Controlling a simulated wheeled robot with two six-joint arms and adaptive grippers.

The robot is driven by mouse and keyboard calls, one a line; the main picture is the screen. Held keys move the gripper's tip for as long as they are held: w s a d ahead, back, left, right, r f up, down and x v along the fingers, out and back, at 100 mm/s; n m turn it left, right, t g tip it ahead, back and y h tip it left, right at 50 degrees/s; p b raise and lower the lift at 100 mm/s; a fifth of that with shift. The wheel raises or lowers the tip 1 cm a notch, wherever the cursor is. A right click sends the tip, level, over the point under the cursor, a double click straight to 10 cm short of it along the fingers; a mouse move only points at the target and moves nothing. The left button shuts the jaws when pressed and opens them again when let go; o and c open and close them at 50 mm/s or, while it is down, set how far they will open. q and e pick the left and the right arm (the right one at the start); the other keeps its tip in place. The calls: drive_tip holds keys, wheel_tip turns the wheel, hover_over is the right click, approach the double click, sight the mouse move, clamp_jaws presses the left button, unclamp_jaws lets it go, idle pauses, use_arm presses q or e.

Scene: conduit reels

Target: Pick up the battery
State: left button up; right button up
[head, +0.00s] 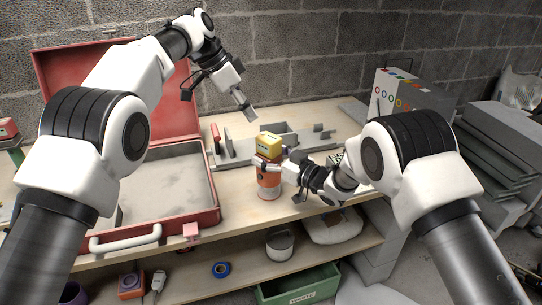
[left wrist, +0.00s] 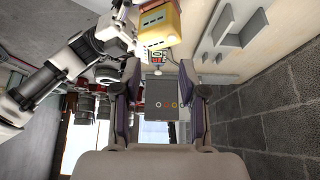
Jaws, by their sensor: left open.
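A yellow block (head: 268,145), which I take to be the battery, is just above the top of an orange-red canister (head: 269,181) on the workbench. In the left wrist view the yellow block (left wrist: 158,24) is at the top, beyond my left fingertips. My left gripper (head: 244,104) is open and empty, up and to the left of the block, apart from it. Its fingers also show in the left wrist view (left wrist: 161,78). My right gripper (head: 285,172) is low beside the canister and just under the block; its fingers are partly hidden, so I cannot tell their state or contact.
An open red case (head: 205,219) with a bare grey inside stands at left. A grey tray (head: 237,153) with compartments lies behind the canister. A box with coloured rings (head: 402,97) stands at back right. A green bin (head: 300,284) is below the bench. The block wall closes the back.

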sight(265, 138)
drive_tip(key=c, duration=1.1)
use_arm(q)
drive_tip(key=o, duration=0.8)
drive_tip(key=shift+c, duration=0.2)
use_arm(e)
drive_tip(key=shift+o, duration=0.2)
use_arm(q)
drive_tip(key=shift+o, duration=1)
drive_tip(key=shift+w+a+f+n, duration=0.1)
drive_tip(key=shift+w+f+n, duration=0.2)
drive_tip(key=shift+n, duration=0.5)
use_arm(e)
drive_tip(key=shift+s+d+r, duration=0.1)
drive_tip(key=shift+s, duration=0.05)
use_arm(q)
drive_tip(key=d+f+n+y, duration=0.1)
drive_tip(key=f, duration=0.1)
drive_tip(key=d+f+n+t, duration=0.1)
drive_tip(key=f+n, duration=0.1)
drive_tip(key=d+f+n+y, duration=0.1)
drive_tip(key=f, duration=0.1)
drive_tip(key=shift+s+d+y, duration=0.2)
drive_tip(key=shift+d+y, duration=0.1)
use_arm(e)
drive_tip(key=shift+w, duration=0.25)
use_arm(q)
drive_tip(key=x, duration=0.5)
drive_tip(key=shift+w+d+f, duration=0.25)
use_arm(e)
drive_tip(key=shift+s, duration=0.1)
